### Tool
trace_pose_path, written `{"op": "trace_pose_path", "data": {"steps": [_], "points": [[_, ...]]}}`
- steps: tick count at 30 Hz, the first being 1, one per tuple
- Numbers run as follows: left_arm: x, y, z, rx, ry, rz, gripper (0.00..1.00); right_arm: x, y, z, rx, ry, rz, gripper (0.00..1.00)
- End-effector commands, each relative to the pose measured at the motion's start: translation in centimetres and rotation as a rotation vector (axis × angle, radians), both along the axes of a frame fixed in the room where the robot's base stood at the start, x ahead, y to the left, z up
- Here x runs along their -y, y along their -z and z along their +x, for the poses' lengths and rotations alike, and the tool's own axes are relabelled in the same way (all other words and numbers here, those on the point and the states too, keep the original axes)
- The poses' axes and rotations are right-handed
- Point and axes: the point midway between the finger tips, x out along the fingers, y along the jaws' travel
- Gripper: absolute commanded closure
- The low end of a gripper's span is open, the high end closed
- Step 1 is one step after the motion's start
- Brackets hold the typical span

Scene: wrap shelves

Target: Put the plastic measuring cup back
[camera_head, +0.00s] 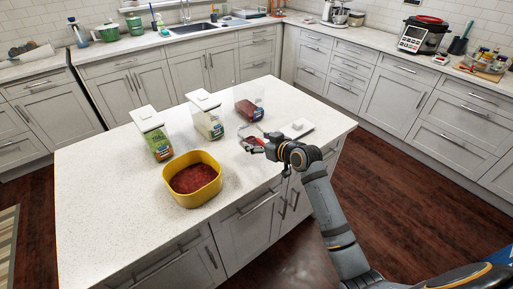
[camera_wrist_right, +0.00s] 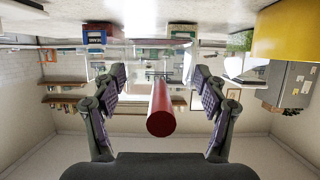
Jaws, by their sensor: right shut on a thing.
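The plastic measuring cup looks clear, with a red part (camera_head: 254,142) showing at my right gripper (camera_head: 257,148) over the right part of the island. In the right wrist view a red round-ended bar (camera_wrist_right: 161,122), perhaps its handle, stands between the two fingers. Clear plastic shows behind it, between the fingertips (camera_wrist_right: 160,80). My right gripper is shut on the cup, with its fingers well apart around it. Whether the cup touches the counter is hard to tell. My left gripper is not in view.
The island (camera_head: 105,210) holds a yellow tub (camera_head: 181,198) of red stuff, a green-labelled container (camera_head: 158,140), a pale-filled container (camera_head: 208,122) and a red-filled container (camera_head: 249,101). A white lid (camera_head: 297,127) lies right of my gripper. The island's front left is bare.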

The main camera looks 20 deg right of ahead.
Motion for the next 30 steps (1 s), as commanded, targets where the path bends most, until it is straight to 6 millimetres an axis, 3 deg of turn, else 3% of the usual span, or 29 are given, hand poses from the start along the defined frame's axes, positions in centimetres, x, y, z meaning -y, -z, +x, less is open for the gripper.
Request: {"op": "trace_pose_path", "data": {"steps": [3, 9, 15, 27, 28, 30], "points": [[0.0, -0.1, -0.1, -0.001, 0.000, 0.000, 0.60, 0.0, 1.3, 1.1, 0.000, -0.001, 0.001, 0.69], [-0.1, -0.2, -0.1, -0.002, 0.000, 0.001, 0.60, 0.0, 2.0, 1.7, 0.001, 0.000, 0.001, 0.69], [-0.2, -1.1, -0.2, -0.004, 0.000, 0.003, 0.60, 0.0, 4.8, 1.8, -0.002, 0.002, 0.001, 0.69], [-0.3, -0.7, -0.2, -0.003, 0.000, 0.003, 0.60, 0.0, 5.7, 1.8, 0.001, 0.001, 0.000, 0.69], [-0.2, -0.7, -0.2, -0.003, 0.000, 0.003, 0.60, 0.0, 5.7, 1.8, 0.001, 0.001, 0.000, 0.25], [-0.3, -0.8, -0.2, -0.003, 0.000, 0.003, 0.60, 0.0, 5.6, 1.8, 0.001, 0.001, 0.000, 0.15]]}}
